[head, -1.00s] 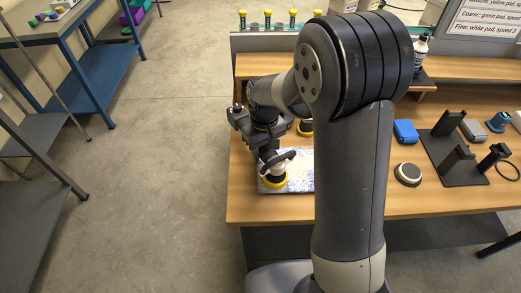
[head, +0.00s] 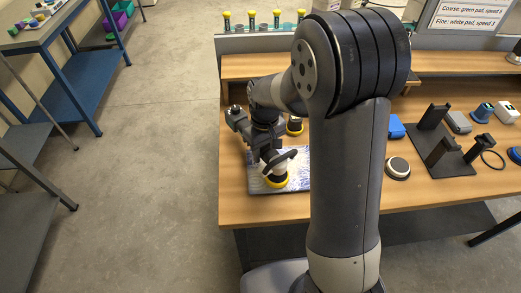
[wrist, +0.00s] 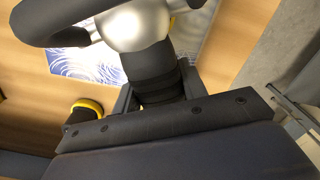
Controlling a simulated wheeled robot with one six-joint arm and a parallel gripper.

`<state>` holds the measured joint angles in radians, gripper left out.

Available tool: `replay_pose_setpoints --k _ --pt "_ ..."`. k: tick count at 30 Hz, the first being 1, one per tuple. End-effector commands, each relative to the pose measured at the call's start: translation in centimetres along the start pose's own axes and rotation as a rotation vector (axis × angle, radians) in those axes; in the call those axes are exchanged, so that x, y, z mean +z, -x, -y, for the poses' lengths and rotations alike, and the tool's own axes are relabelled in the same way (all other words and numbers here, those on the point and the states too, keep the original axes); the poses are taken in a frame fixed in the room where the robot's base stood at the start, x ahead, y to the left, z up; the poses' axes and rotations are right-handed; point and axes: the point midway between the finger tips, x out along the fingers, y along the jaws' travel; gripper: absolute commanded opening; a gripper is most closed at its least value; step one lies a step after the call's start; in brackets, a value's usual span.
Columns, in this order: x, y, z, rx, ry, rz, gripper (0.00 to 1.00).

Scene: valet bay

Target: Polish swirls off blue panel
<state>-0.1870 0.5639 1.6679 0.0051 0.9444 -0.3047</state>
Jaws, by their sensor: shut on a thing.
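The panel (head: 302,172) lies flat on the wooden bench, pale with blue swirl marks; my arm hides its right part. It also shows in the wrist view (wrist: 88,62). My gripper (head: 265,142) is shut on a dark polisher (wrist: 157,82) with a loop handle and a yellow pad (head: 276,181). The polisher stands over the panel's left front part, and its pad appears to touch the surface. In the wrist view the polisher body sits between the fingers, and its underside is hidden.
Another yellow-rimmed tool (head: 295,127) stands behind the panel. Several yellow-capped bottles (head: 251,19) line the back. Blue shelving (head: 85,85) stands left across open floor.

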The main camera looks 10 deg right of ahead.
Motion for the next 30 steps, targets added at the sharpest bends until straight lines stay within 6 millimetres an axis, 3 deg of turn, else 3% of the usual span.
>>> replay_pose_setpoints --k 30 --pt "1.4 -0.1 -2.5 0.001 0.0 -0.002 0.0"
